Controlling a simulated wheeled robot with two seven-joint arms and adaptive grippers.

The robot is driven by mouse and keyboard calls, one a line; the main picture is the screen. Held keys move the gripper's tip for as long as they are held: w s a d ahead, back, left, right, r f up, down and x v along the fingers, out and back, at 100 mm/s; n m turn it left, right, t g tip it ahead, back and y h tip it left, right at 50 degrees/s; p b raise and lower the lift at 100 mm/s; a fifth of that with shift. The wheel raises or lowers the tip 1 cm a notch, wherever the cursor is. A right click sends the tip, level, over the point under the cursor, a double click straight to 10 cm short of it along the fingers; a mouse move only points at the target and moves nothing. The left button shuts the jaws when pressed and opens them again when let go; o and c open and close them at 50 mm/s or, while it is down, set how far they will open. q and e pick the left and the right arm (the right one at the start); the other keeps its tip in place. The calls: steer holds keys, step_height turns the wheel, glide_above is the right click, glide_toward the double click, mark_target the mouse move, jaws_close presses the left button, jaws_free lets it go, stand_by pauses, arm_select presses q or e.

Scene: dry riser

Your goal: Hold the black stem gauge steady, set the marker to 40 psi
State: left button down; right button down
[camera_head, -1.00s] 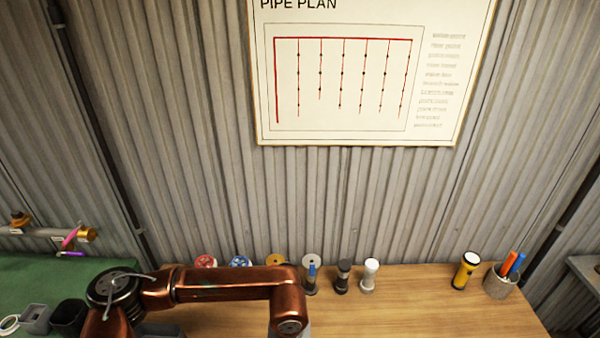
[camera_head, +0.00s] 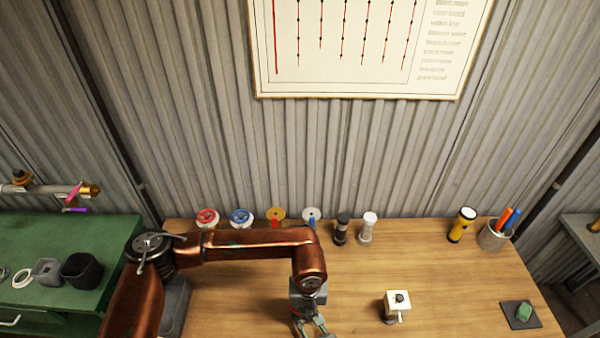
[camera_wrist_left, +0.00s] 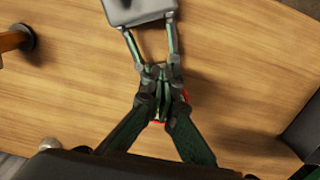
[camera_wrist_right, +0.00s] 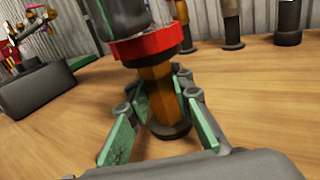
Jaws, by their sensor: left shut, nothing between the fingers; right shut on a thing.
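In the right wrist view, a gauge-like piece has a brown stem (camera_wrist_right: 160,95), a dark round foot and a red ring (camera_wrist_right: 150,46) near its top. The stem looks brown there, not black. My right gripper (camera_wrist_right: 168,105) is shut around this stem, and the foot is at the table. A dark grey body above the ring hides the top; I cannot tell what it is. My left gripper (camera_wrist_left: 161,88) is shut and empty above the piece, with only bits of red showing below it. In the head view my left gripper (camera_head: 314,326) is low in the middle. Dial and marker are hidden.
Red (camera_head: 207,218) and blue (camera_head: 241,218) wheels, more round-topped pieces, and black (camera_head: 341,229) and white (camera_head: 367,229) cylinders line the table's back. A torch (camera_head: 462,225), pen cup (camera_head: 495,236), white-topped piece (camera_head: 398,301) and dark mat (camera_head: 510,322) are right.

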arm_select(q)
steer(key=shift+f, duration=0.55)
steer(key=shift+w+a, duration=0.1)
steer(key=shift+w, duration=0.05)
stand_by(0.4)
steer(key=shift+a, duration=0.3)
steer(key=shift+s+a, duration=0.2)
steer(key=shift+a, duration=0.6)
steer(key=shift+a, duration=0.35)
steer(key=shift+w+a, duration=0.1)
steer(key=shift+a, duration=0.2)
steer(key=shift+w+a, duration=0.15)
steer(key=shift+a, duration=0.05)
